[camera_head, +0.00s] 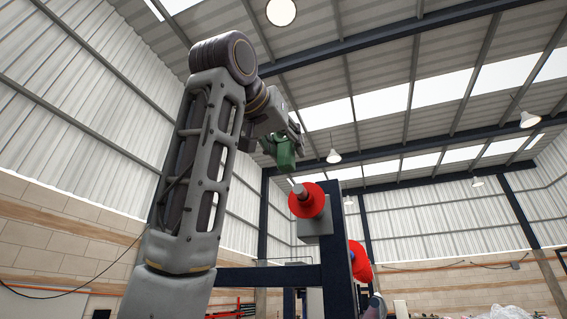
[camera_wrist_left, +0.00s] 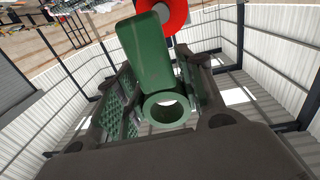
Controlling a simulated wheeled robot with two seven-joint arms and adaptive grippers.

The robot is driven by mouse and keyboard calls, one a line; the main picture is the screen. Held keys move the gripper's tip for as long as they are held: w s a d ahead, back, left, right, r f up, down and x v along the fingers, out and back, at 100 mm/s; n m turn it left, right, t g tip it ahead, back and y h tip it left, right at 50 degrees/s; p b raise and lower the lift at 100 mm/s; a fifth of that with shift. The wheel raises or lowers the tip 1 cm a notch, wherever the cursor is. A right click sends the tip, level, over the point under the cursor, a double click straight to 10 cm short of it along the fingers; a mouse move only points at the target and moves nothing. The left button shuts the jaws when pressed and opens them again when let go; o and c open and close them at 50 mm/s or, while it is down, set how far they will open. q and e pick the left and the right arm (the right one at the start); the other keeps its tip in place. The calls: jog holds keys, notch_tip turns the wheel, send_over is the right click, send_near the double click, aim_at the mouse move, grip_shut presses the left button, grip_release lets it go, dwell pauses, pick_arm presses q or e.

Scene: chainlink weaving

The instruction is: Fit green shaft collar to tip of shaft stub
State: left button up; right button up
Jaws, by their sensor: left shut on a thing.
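The green shaft collar (camera_head: 285,154) is held up in my left gripper (camera_head: 279,140), whose jaws are shut on it. In the left wrist view the collar (camera_wrist_left: 143,52) shows as a green block with a round open ring at its near end, between the fingers. The shaft stub (camera_head: 299,190) is a short grey shaft sticking out of a red disc (camera_head: 309,203). The collar is above and slightly left of the stub, apart from it. In the left wrist view, the stub tip (camera_wrist_left: 161,12) shows just beyond the collar's far end. My right gripper is not clearly in view.
A dark blue post (camera_head: 335,250) with a grey block (camera_head: 316,228) carries the red disc and stub. A second red part (camera_head: 360,262) sits on the post's right side. A dark crossbar (camera_head: 268,276) runs left from the post. The air around the collar is clear.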

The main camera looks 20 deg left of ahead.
aim_at(291, 165)
pick_arm(q)
jog(key=w+f, duration=0.1)
jog(key=f, duration=0.1)
jog(key=w+f, duration=0.1)
jog(key=shift+w+d+f, duration=0.15)
jog(key=shift+w+f, duration=0.05)
jog(key=shift+f, duration=0.15)
jog(key=shift+n+y, duration=0.3)
jog(key=shift+y, duration=0.2)
jog(key=f, duration=0.2)
jog(key=a+f, duration=0.1)
jog(key=f, duration=0.1)
jog(key=shift+w, duration=0.1)
pick_arm(e)
jog(key=shift+w+d, duration=0.35)
jog(key=shift+w, duration=0.05)
pick_arm(q)
jog(key=shift+a, duration=0.15)
pick_arm(e)
jog(key=shift+f, duration=0.1)
pick_arm(q)
jog(key=shift+w+p, duration=0.6)
jog(key=shift+w, duration=2.15)
pick_arm(e)
jog(key=shift+a+r, duration=0.1)
jog(key=shift+r, duration=0.6)
jog(key=shift+f, duration=0.15)
